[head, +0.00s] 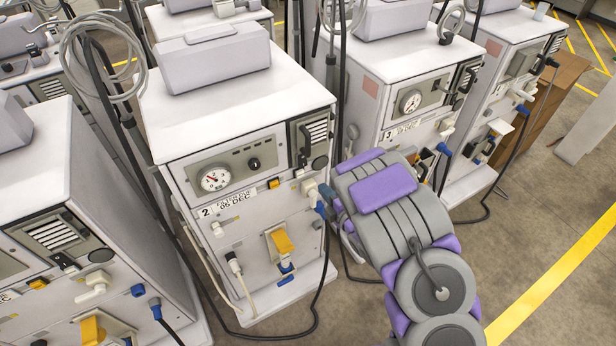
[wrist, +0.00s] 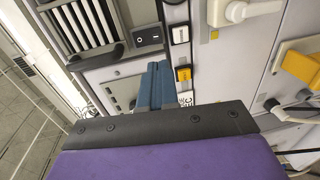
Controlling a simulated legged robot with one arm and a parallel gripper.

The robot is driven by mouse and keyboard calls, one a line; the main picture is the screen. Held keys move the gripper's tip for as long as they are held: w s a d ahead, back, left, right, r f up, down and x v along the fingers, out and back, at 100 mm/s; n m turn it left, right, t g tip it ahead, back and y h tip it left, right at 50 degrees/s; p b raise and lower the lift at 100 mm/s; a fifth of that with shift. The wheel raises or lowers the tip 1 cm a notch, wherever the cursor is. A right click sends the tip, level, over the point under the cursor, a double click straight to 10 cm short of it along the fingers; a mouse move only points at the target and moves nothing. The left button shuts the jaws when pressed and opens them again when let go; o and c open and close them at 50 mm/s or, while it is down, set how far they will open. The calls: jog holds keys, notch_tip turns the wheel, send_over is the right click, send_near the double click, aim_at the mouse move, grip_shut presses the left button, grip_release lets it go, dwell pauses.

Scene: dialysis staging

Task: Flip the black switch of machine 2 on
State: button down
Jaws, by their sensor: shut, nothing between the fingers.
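Machine 2 (head: 235,225) stands in the middle of the head view, with a "2 FILTER DUE 05 DEC" label on its front. In the wrist view its black rocker switch (wrist: 148,37), with white marks, sits beside the vent grille. I cannot tell which side of the rocker is pressed. My gripper (wrist: 161,68) has its blue fingers together, with nothing between them. The fingertips appear just below the switch in that picture; whether they touch the panel is unclear. In the head view, my arm comes from the lower right to the machine's right front.
A yellow button (wrist: 183,74) and a small black-and-white switch (wrist: 180,33) are close to the fingers. A gauge (head: 214,179) and a yellow lever (head: 283,242) are on the front. Machine 3 (head: 385,45) stands to the right; hoses hang between the machines.

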aim_at(303, 166)
jog(key=b+x, duration=0.5)
jog(key=x, duration=0.6)
jog(key=shift+r, duration=0.1)
jog(key=shift+b, duration=0.3)
jog(key=shift+b, duration=0.3)
jog(key=shift+w+a, duration=0.1)
jog(key=shift+w, duration=0.05)
